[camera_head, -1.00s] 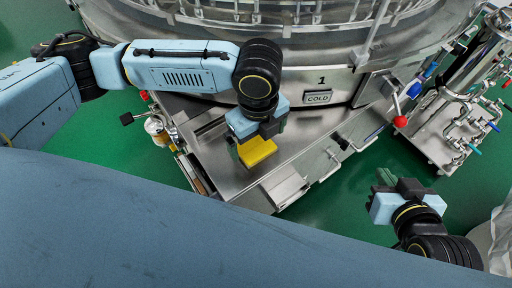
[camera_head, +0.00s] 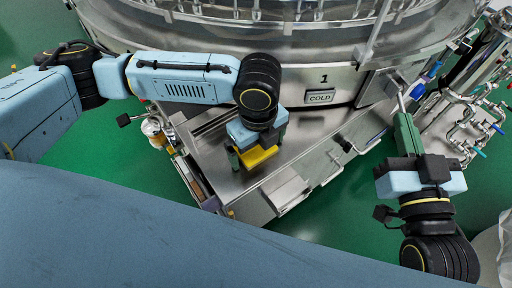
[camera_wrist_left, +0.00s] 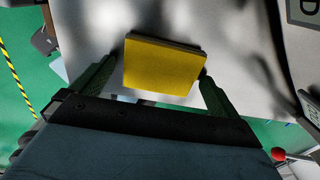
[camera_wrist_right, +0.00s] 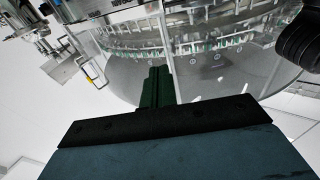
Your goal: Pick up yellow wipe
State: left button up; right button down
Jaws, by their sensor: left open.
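The yellow wipe (camera_head: 256,157) is a flat rectangular block on the steel ledge, partly hidden by my left gripper in the head view. In the left wrist view the yellow wipe (camera_wrist_left: 163,67) lies between the two green fingers. My left gripper (camera_head: 252,162) is open around the wipe, one finger at each side; I cannot tell if they touch it. It also shows in the left wrist view (camera_wrist_left: 155,88). My right gripper (camera_head: 405,130) is away at the right, pointing up toward the machine. Its green fingers look together in the right wrist view (camera_wrist_right: 157,85), with nothing between them.
The round steel washer (camera_head: 270,55) with a COLD label (camera_head: 320,97) stands behind the ledge (camera_head: 228,182). A handle (camera_head: 350,145) and pipework (camera_head: 465,120) are at the right. Green floor (camera_head: 310,218) lies open in front.

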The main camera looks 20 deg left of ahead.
aim_at(258, 149)
pick_arm(q)
jog(key=c, duration=1)
jog(key=shift+r, duration=0.1)
pick_arm(e)
jog(key=shift+f, duration=0.1)
pick_arm(q)
jog(key=shift+r, duration=0.15)
notch_tip(258, 149, up, 4)
jog(key=p, duration=0.2)
jog(key=shift+r+p, duration=0.2)
jog(key=shift+p, duration=0.2)
jog(key=shift+r+p, duration=1.2)
jog(key=shift+r, duration=1.4)
pick_arm(e)
jog(key=s+d+f+g+h, duration=0.2)
jog(key=s+d+f+g, duration=0.1)
jog(key=s+f+g, duration=0.3)
jog(key=s+d+f+m+g+h, duration=0.1)
jog(key=s+d+f+g+h, duration=0.1)
jog(key=s+d+f+g, duration=0.2)
jog(key=shift+s+f+g+h, duration=0.3)
jog(key=shift+s+f+g, duration=0.7)
jog(key=shift+f+g, duration=1.45)
jog(key=shift+f+t, duration=0.4)
jog(key=shift+t, duration=0.05)
